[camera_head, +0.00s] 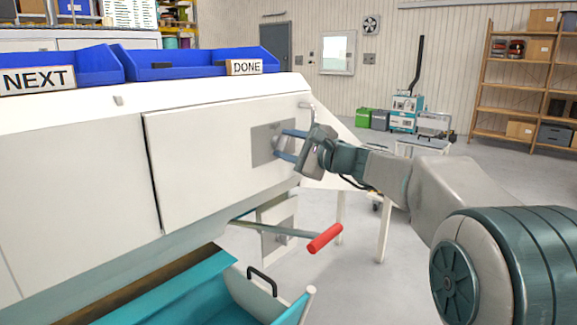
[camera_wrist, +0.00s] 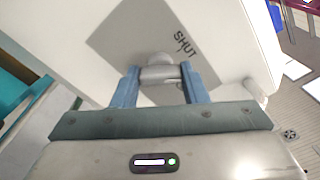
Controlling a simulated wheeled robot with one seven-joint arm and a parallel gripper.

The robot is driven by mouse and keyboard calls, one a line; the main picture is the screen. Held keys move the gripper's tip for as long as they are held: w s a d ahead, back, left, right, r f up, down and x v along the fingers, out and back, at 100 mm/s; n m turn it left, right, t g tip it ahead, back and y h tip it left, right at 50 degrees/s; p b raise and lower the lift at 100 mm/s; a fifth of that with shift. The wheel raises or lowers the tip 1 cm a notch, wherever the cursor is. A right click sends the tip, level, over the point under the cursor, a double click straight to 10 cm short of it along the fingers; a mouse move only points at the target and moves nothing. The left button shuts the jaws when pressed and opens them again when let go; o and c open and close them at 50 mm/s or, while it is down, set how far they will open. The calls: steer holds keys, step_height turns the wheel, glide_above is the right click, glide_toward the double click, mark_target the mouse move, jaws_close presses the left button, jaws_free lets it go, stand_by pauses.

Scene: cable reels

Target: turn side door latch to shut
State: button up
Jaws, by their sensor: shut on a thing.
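The side door (camera_head: 205,150) is a white panel on the side of the white machine, and it lies flush with the body. A grey plate (camera_head: 262,145) sits at its right end, and the plate also shows in the wrist view (camera_wrist: 135,40) with the word SHUT and a small mark on it. The latch (camera_wrist: 160,72) is a light grey knob or handle in front of the plate. My gripper (camera_wrist: 158,80) has its blue fingers on both sides of the latch and is shut on it. In the head view my gripper (camera_head: 286,146) partly hides the latch.
Blue bins labelled NEXT (camera_head: 38,78) and DONE (camera_head: 245,67) stand on top of the machine. A red-handled lever (camera_head: 325,238) sticks out below the door. Open floor lies to the right, before wooden shelves (camera_head: 528,85).

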steer(key=shift+f+n+b, duration=0.1)
steer(key=shift+n+b, duration=3.4)
steer(key=shift+b, duration=0.55)
steer(key=o, duration=1)
steer(key=shift+c, duration=0.2)
steer(key=shift+d, duration=0.1)
steer(key=p+v, duration=0.1)
steer(key=v, duration=1.2)
steer(key=shift+s+d, duration=0.2)
steer(key=shift+s, duration=0.05)
steer(key=shift+p, duration=0.5)
